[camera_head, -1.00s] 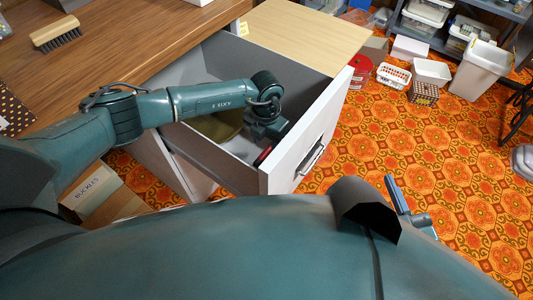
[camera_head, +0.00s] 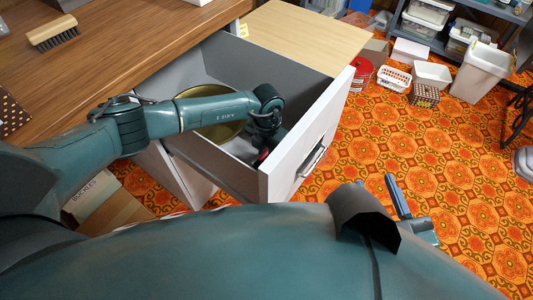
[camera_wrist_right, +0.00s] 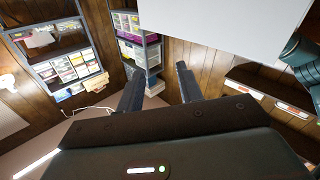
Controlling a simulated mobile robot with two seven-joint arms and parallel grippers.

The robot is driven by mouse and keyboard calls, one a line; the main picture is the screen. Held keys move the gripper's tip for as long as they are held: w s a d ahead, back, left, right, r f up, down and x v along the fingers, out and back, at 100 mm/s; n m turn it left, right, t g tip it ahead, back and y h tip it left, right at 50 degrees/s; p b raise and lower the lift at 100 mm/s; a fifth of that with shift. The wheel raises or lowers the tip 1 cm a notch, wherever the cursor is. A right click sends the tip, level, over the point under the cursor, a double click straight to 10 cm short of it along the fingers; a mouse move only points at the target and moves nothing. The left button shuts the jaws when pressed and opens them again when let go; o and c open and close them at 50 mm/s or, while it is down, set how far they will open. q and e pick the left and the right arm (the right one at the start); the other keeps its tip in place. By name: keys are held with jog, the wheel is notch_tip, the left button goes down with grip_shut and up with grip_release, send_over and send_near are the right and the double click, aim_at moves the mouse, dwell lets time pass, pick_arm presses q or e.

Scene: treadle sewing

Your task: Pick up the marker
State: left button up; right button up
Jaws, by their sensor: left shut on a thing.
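My left gripper (camera_head: 264,150) is down inside the open drawer, close to its front panel, mostly hidden by my own wrist. It is shut on a small dark thing with a red part, which I take to be the marker (camera_head: 262,155); only a bit of it shows. My right gripper (camera_wrist_right: 160,88) is open and empty in the right wrist view, its two fingers well apart. In the head view it shows partly, beyond my body, over the patterned floor.
The open drawer (camera_head: 318,122) has high grey walls and a white front with a handle. A brass-coloured round bowl (camera_head: 222,130) stands in it, under my left forearm. A brush (camera_head: 53,33) lies on the wooden desk (camera_head: 120,60). Bins and baskets stand on the floor at the back right.

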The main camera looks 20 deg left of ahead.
aim_at(267, 153)
pick_arm(q)
grip_shut()
jog(key=shift+r, duration=0.4)
notch_tip(267, 153, up, 9)
jog(key=p, duration=0.3)
jog(key=shift+r, duration=0.15)
pick_arm(e)
jog(key=shift+s+d+f+m+g+h, duration=0.15)
jog(key=shift+d+m+g+h, duration=0.35)
jog(key=shift+m+g+h, duration=0.35)
